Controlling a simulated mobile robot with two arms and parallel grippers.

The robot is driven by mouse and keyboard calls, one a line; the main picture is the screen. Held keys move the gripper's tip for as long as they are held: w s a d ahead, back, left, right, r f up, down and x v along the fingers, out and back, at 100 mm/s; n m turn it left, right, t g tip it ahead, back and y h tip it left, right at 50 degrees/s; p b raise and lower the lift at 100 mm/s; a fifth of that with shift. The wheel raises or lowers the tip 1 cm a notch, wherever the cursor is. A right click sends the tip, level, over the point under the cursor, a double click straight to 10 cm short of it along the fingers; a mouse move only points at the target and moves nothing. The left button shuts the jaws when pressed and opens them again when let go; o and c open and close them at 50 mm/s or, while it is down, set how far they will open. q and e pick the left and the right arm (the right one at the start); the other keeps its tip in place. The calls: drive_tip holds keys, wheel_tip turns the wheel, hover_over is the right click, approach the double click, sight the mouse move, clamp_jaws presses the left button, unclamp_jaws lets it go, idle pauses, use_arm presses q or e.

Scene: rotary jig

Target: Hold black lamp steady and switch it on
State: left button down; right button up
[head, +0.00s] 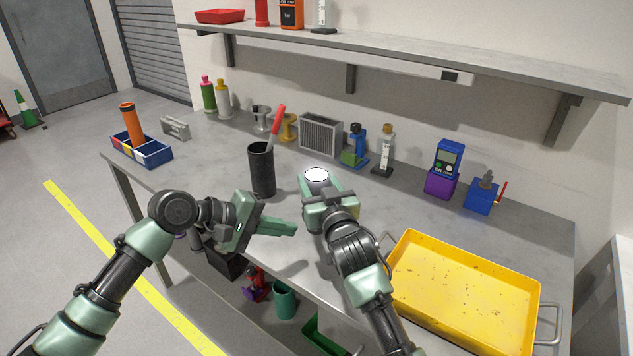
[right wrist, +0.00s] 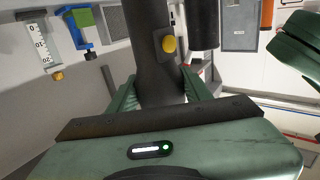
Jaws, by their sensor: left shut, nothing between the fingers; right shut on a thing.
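The black lamp (head: 316,175) shows in the head view as a round, bright white face at the end of my right gripper (head: 320,190). In the right wrist view the dark lamp body (right wrist: 150,45) stands between the two green fingers, with a yellow button (right wrist: 169,44) on its side. My right gripper is shut on the lamp body. My left gripper (head: 291,229) is shut and empty, left of and nearer than the lamp, fingers pointing right and apart from it. Part of it shows at the right of the wrist view (right wrist: 293,48). The lamp's lower part is hidden in the head view.
A black cup (head: 261,172) holding a red-handled tool stands left of the lamp. A yellow tray (head: 465,295) lies at the front right. A grey vented box (head: 321,134), a blue device (head: 357,143) and a purple-based meter (head: 443,172) stand along the back.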

idle(0.3)
drive_tip(key=o, duration=1.5)
drive_tip(key=shift+o, duration=0.2)
